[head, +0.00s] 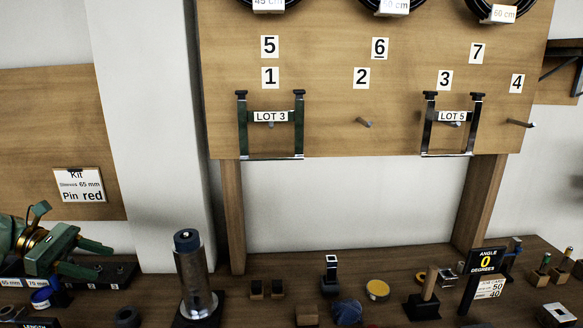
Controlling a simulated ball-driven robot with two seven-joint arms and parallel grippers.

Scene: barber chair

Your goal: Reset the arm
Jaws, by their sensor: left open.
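My left gripper (70,228) is at the lower left edge of the head view, dark green with a brass-coloured part behind its fingers. Its fingers are apart, with nothing seen between them. It appears in front of a dark rack (118,272) with millimetre labels; I cannot tell whether it touches the rack. My right gripper is not in view. No separate barber chair arm can be made out.
A wooden board (330,110) with numbered pegs holds frames labelled LOT 3 (271,117) and LOT 5 (452,116). A metal cylinder (192,270) stands on the bench. An angle sign (486,262) and several small parts stand to the right.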

